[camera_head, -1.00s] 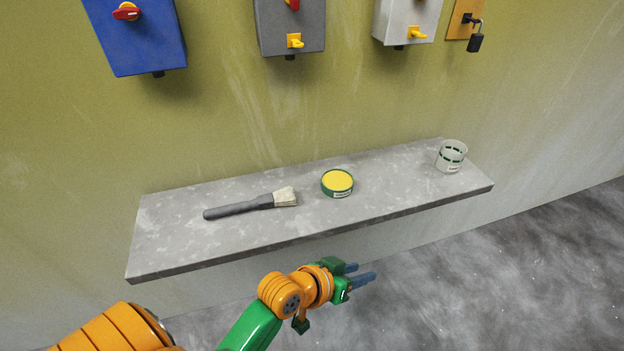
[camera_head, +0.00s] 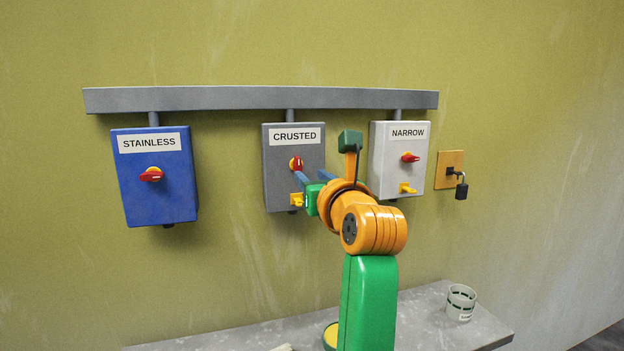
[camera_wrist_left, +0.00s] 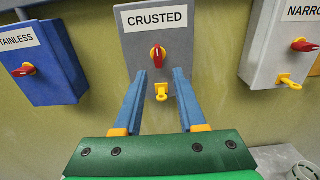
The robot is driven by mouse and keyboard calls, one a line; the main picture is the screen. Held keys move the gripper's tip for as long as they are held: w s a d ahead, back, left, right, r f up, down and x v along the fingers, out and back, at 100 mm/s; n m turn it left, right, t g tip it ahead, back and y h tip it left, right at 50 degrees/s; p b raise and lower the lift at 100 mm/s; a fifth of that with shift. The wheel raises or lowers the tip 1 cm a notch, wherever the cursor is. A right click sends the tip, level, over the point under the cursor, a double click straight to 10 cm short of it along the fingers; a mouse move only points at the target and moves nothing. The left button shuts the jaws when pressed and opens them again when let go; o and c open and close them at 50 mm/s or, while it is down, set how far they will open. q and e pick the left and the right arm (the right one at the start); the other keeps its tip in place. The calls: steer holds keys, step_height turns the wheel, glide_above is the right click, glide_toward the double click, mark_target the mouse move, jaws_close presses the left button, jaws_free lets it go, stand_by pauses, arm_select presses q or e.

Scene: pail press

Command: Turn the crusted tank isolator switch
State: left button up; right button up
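The grey box labelled CRUSTED (camera_head: 283,185) hangs on the wall in the middle of the head view. My left gripper (camera_head: 309,179) points at this box. In the left wrist view its blue fingers (camera_wrist_left: 160,73) are apart with nothing between the tips, which appear just below the handle's sides; contact cannot be told. My right gripper is not in view.
The blue STAINLESS box (camera_head: 155,195) is to the left and the pale NARROW box (camera_head: 386,160) to the right. A padlock (camera_head: 461,191) hangs on a wooden plate further right.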

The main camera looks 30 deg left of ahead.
mark_target(299, 167)
arm_select(q)
steer(key=p+x, duration=0.4)
steer(key=x, duration=0.3)
steer(key=shift+w+a+r, duration=0.1)
steer(key=shift+a, duration=0.25)
jaws_close()
steer(key=m, duration=1)
steer(key=shift+m, duration=0.4)
steer(key=m, duration=0.6)
steer(key=shift+c, duration=0.7)
jaws_free()
steer(key=shift+m, duration=0.4)
steer(key=o, duration=0.4)
